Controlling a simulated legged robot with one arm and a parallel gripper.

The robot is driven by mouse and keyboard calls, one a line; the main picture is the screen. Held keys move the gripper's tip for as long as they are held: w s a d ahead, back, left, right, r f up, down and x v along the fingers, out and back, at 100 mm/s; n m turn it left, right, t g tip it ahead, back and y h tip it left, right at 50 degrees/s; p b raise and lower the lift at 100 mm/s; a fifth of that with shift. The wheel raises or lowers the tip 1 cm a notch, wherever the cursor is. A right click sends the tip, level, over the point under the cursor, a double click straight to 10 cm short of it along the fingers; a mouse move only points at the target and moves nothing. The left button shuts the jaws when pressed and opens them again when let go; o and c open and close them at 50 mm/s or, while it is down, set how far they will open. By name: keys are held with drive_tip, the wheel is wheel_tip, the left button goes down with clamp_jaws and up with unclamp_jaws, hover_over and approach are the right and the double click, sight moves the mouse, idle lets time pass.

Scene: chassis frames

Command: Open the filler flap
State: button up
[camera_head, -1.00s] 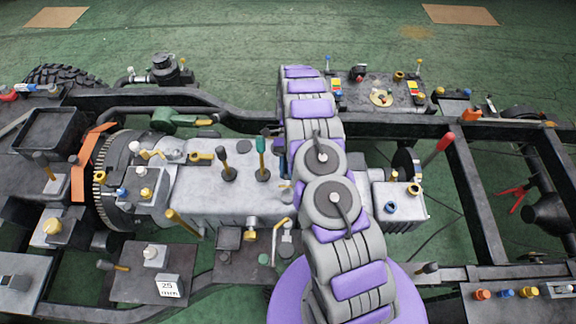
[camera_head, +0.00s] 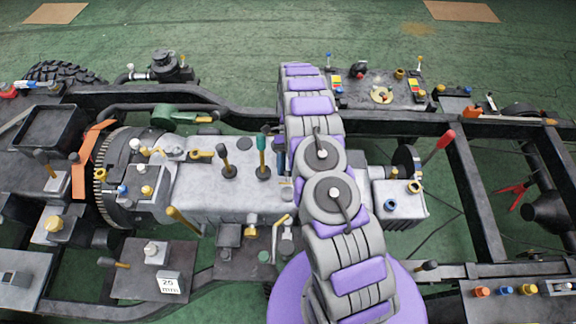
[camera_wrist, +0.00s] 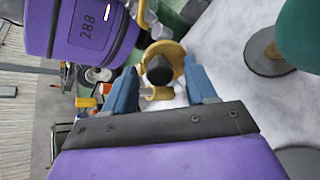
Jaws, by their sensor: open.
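In the wrist view my gripper (camera_wrist: 162,91) is open, with its two blue fingers apart. Between and just beyond the fingertips is a round brass-yellow fitting (camera_wrist: 175,52) with a dark round middle and a short yellow stub towards me. It looks like the filler flap, but I cannot tell for certain. It stands by the pale grey housing, which also shows in the head view (camera_head: 200,190). I cannot tell whether a finger touches it. In the head view my purple and grey arm hides this spot and most of the gripper.
A green-knobbed lever (camera_wrist: 298,38) stands close on the right in the wrist view; it also shows in the head view (camera_head: 262,150). A dark-knobbed lever (camera_head: 228,160) is beside it. Black frame rails (camera_head: 240,117) run behind. A red-handled lever (camera_head: 441,144) stands to the right.

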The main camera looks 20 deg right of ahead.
drive_tip(key=s+r+p, duration=0.1)
drive_tip(key=s+r, duration=0.2)
drive_tip(key=s, duration=0.1)
drive_tip(key=shift+a+r, duration=0.15)
drive_tip(key=shift+r, duration=0.2)
drive_tip(key=s+r, duration=0.1)
drive_tip(key=s, duration=1.1)
drive_tip(key=shift+r, duration=0.15)
drive_tip(key=w+a+r+t+h+p, duration=0.2)
drive_tip(key=w+r+t+h+p, duration=0.3)
drive_tip(key=w+r+t, duration=0.55)
drive_tip(key=shift+t+y, duration=0.55)
drive_tip(key=shift+y, duration=0.05)
drive_tip(key=f, duration=0.5)
drive_tip(key=s+f+p, duration=0.1)
drive_tip(key=f, duration=0.4)
drive_tip(key=f+p, duration=0.1)
drive_tip(key=f, duration=0.5)
drive_tip(key=shift+s, duration=0.15)
